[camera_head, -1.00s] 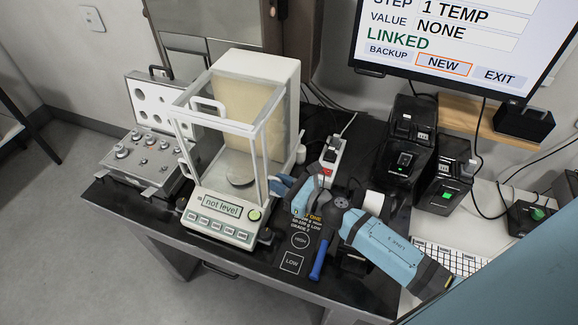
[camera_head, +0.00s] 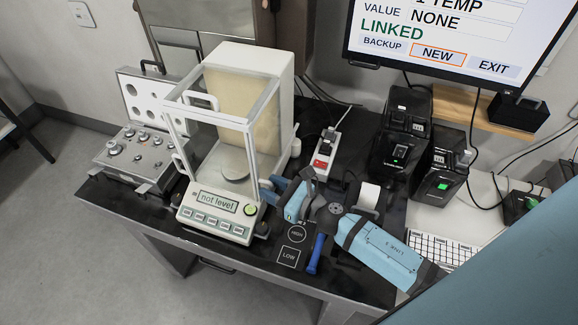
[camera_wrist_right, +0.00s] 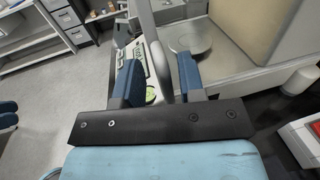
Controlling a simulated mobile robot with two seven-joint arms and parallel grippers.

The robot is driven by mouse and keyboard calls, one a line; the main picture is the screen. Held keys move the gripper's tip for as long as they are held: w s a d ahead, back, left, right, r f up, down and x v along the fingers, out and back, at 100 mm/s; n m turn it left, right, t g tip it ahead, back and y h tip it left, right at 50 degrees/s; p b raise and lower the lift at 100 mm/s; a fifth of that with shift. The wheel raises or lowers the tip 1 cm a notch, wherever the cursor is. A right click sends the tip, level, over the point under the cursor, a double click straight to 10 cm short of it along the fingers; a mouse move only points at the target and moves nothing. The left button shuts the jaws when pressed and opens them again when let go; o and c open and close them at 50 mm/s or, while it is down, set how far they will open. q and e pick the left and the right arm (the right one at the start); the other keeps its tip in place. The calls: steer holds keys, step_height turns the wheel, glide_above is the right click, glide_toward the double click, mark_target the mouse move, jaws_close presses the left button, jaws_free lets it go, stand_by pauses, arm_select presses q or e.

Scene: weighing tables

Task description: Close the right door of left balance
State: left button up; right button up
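The left balance (camera_head: 217,213) is a white box with a clear draft shield, and its display reads "not level". Its round pan (camera_head: 233,163) shows inside; it also shows in the right wrist view (camera_wrist_right: 190,40). The right side looks open in the wrist view, though the clear panes make the right door hard to make out. My right gripper (camera_head: 272,187) is at the balance's front right corner. In the wrist view its blue fingers (camera_wrist_right: 160,85) are apart, with a grey upright frame post (camera_wrist_right: 147,35) showing between them; contact is unclear. My left gripper is out of view.
An open grey weight case (camera_head: 143,155) stands left of the balance. A power strip (camera_head: 326,150), black devices (camera_head: 402,135) and a keyboard (camera_head: 440,248) are to the right. A monitor (camera_head: 440,55) hangs above.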

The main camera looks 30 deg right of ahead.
steer(key=b+v, duration=0.4)
steer(key=v, duration=0.9)
steer(key=shift+s, duration=0.15)
steer(key=shift+d, duration=0.1)
